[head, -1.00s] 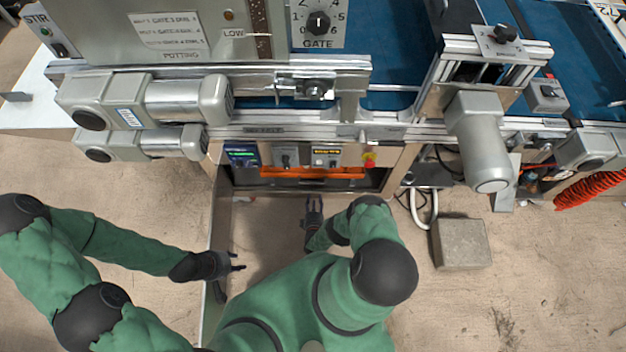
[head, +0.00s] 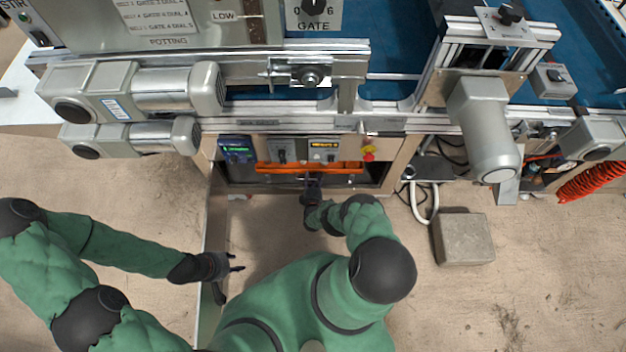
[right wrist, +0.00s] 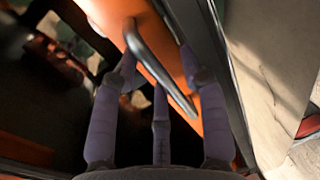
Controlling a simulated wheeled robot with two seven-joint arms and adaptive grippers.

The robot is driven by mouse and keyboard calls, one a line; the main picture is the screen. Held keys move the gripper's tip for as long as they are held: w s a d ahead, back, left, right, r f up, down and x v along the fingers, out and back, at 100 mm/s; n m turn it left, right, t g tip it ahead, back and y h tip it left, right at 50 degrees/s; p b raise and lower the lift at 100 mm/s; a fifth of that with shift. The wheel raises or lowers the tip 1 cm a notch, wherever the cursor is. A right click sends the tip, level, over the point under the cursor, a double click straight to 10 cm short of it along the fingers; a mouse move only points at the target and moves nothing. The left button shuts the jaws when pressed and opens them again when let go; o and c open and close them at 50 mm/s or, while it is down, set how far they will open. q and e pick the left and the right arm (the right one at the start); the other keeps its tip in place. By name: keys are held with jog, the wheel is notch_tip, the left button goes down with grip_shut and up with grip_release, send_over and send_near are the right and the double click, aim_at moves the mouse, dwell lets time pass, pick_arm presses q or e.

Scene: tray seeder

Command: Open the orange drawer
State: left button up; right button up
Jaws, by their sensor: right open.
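The orange drawer (head: 340,169) sits low in the machine's front opening, below the control panel. In the right wrist view the orange drawer front (right wrist: 112,15) carries a dark metal bar handle (right wrist: 158,68). My right gripper (head: 312,178) is at the drawer front in the head view. In the right wrist view its fingers (right wrist: 160,85) are open, spread on both sides of the handle, with the bar between them; contact is unclear. My left gripper (head: 236,262) is well away to the lower left, near a thin panel, with its fingers apart and nothing visible between them.
Above the drawer is a control panel with displays and knobs (head: 281,151) and a red stop button (head: 368,155). A grey block (head: 463,239) lies on the floor at right. Motors (head: 165,90) overhang the front. A thin upright panel (head: 212,220) stands left of my right arm.

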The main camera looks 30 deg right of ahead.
jog(key=shift+w, duration=0.1)
grip_shut()
pick_arm(q)
jog(key=shift+s+a+r+p, duration=0.3)
jog(key=shift+s, duration=0.2)
jog(key=shift+s+a+r+p, duration=0.25)
jog(key=shift+s+a, duration=0.05)
jog(key=shift+s, duration=0.15)
pick_arm(e)
jog(key=f+v, duration=0.2)
jog(key=v, duration=0.8)
jog(key=s+f+v, duration=0.1)
jog(key=f+v, duration=0.1)
jog(key=v, duration=0.9)
jog(key=shift+a+f, duration=0.25)
jog(key=shift+a, duration=0.05)
jog(key=shift+s, duration=0.1)
grip_release()
